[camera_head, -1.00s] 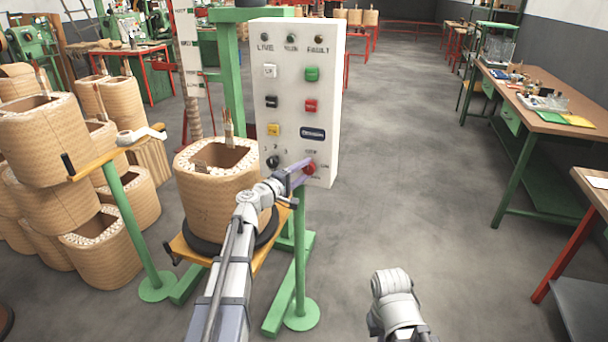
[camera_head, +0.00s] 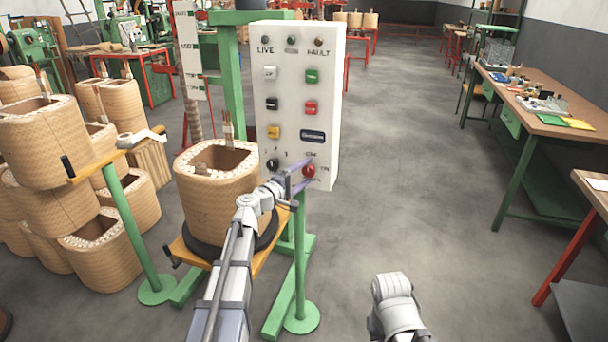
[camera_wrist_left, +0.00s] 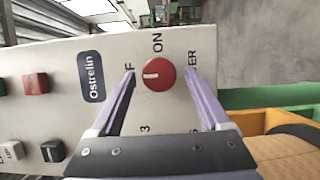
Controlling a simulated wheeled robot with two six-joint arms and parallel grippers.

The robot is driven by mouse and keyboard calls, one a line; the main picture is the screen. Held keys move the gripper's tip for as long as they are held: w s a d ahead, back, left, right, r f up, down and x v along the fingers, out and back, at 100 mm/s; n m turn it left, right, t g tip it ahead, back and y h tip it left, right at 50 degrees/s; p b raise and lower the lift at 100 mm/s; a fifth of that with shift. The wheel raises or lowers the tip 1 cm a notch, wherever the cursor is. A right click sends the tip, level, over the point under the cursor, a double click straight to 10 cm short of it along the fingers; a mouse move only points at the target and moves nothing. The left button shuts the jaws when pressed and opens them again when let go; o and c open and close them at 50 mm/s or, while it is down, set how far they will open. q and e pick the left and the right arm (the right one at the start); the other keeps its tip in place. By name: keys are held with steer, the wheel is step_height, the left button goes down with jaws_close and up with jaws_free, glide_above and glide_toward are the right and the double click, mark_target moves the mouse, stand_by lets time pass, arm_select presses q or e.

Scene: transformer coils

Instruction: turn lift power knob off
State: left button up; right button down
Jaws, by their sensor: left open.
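The red power knob (camera_head: 309,171) sits low on the right of a white control panel (camera_head: 327,100). In the left wrist view the knob (camera_wrist_left: 159,74) shows a short white mark pointing left, toward lettering ending in F that a finger partly covers. "ON" is printed above the knob there, and lettering ending in "ER" is to its right. My left gripper (camera_wrist_left: 160,71) is open, its two purple fingers on either side of the knob with visible gaps. In the head view my left gripper (camera_head: 307,174) is at the panel's lower edge. My right gripper is out of view.
A black selector knob (camera_head: 272,164) and several push buttons share the panel. A wound coil (camera_head: 215,205) stands close left of my left arm, with stacked coils (camera_head: 100,250) farther left. A workbench (camera_head: 550,118) is at right. The middle floor is clear.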

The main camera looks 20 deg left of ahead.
arm_select(q)
steer(key=v, duration=0.7)
steer(key=shift+s+a, duration=0.15)
steer(key=shift+s, duration=0.2)
steer(key=s+d+f+m+g+h, duration=0.1)
steer(key=s+d+f+m+g, duration=0.25)
steer(key=d, duration=0.35)
steer(key=s+d+f+m+g+h, duration=0.1)
steer(key=s+d+f+m+g, duration=0.2)
steer(key=d, duration=0.5)
steer(key=s+d+f+m+g+y, duration=0.4)
steer(key=s+d+f+m+g, duration=0.35)
steer(key=s+d+f, duration=0.4)
steer(key=s+a+f+m+g+y, duration=0.1)
steer(key=s+a+f+m+y, duration=0.1)
steer(key=s+a+y, duration=0.3)
steer(key=s+f+m+g+y, duration=0.1)
steer(key=s+f+g+y, duration=0.1)
steer(key=s, duration=0.5)
step_height(320, 180, up, 17)
steer(key=p, duration=1.6)
steer(key=shift+w+a+f+p, duration=0.2)
steer(key=shift+w+p, duration=0.15)
steer(key=shift+w, duration=0.15)
